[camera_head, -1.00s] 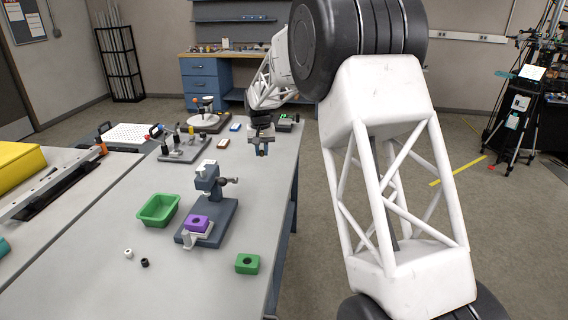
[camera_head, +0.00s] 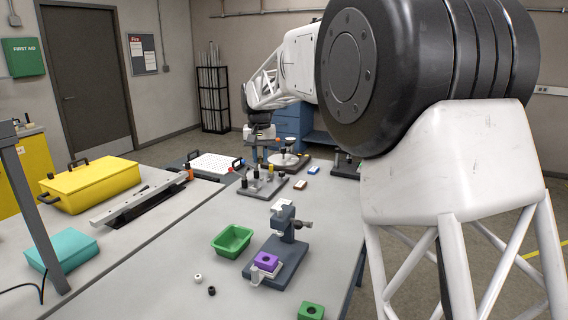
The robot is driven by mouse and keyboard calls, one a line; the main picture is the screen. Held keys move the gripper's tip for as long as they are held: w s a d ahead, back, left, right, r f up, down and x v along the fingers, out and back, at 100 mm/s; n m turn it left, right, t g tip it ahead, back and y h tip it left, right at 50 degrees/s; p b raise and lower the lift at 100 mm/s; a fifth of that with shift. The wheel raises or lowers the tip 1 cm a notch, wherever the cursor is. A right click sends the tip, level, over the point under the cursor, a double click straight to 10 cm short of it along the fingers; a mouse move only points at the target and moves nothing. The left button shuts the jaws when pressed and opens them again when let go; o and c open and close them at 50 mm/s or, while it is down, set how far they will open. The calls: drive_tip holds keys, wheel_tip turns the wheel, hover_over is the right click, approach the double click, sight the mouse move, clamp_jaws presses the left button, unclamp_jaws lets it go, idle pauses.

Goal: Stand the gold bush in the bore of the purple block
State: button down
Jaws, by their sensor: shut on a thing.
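The purple block (camera_head: 266,261) sits on the front plate of a dark grey stand (camera_head: 290,244), with a dark bore in its top. My gripper (camera_head: 259,161) is far back over the table, well beyond the block, pointing down. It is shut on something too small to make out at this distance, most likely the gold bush. No gold bush shows elsewhere on the table.
A green tray (camera_head: 232,241) stands left of the stand. A white ring (camera_head: 197,278) and a black ring (camera_head: 211,291) lie in front. A green block (camera_head: 311,311) is at the front right. A fixture with posts (camera_head: 263,185) stands between gripper and stand.

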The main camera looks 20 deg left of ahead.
drive_tip(key=s+a+f+n, duration=0.1)
drive_tip(key=s+n, duration=0.1)
drive_tip(key=s, duration=0.2)
drive_tip(key=n, duration=0.8)
hover_over(267, 260)
wheel_tip(267, 260, down, 18)
drive_tip(key=shift+a+r, duration=0.1)
drive_tip(key=shift+r, duration=0.1)
drive_tip(key=shift+f, duration=0.15)
drive_tip(key=shift+f, duration=2)
drive_tip(key=shift+s+f, duration=0.1)
drive_tip(key=shift+f, duration=0.5)
drive_tip(key=shift+c, duration=2.4)
unclamp_jaws()
drive_tip(key=shift+r, duration=0.1)
